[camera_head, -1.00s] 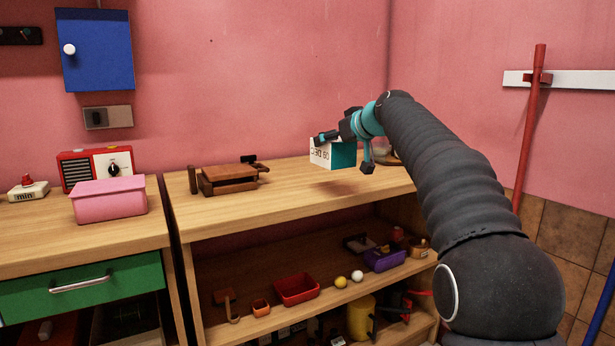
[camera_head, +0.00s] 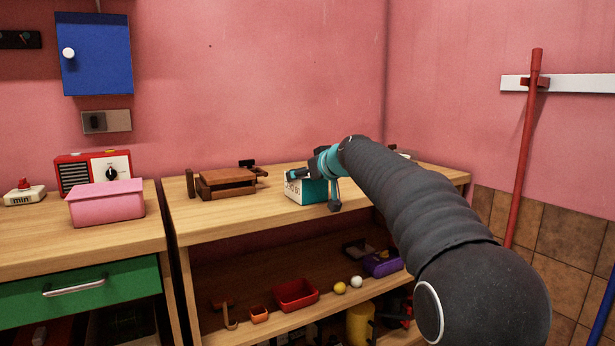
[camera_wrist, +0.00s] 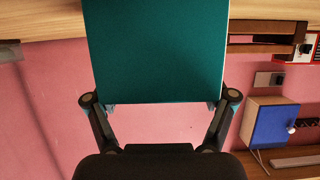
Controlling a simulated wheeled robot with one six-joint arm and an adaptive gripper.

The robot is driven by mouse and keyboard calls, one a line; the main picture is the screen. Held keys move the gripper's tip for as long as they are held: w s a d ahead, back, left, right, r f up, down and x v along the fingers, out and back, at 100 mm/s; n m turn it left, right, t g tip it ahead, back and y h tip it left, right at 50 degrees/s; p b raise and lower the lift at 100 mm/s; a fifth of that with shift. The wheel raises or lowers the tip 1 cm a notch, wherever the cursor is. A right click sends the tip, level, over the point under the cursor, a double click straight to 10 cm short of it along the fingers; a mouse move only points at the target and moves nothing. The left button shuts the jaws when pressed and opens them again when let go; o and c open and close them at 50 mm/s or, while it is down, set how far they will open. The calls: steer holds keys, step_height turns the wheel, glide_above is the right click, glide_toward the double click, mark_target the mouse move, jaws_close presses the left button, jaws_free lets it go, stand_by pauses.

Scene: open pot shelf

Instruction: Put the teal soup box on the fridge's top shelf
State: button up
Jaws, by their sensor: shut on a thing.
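The teal soup box (camera_head: 313,190) has a white face with dark lettering. My gripper (camera_head: 318,174) is shut on it, over the wooden top of the open shelf unit (camera_head: 240,222), near its front edge. I cannot tell whether the box touches the wood. In the wrist view the teal face of the box (camera_wrist: 155,50) fills the upper middle, between the two fingers of my gripper (camera_wrist: 160,105). No fridge shows in either view.
A brown wooden rack (camera_head: 226,182) stands left of the box. A pink bin (camera_head: 106,204) and a red radio (camera_head: 75,172) stand on the left counter. A red bin (camera_head: 296,295), balls and a purple bin (camera_head: 383,264) sit on the lower shelf. A red pole (camera_head: 525,150) leans at right.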

steer(key=o, duration=1.6)
steer(key=shift+c, duration=0.2)
steer(key=shift+f, duration=0.1)
steer(key=b+v, duration=0.2)
steer(key=v, duration=1)
steer(key=shift+d, duration=0.1)
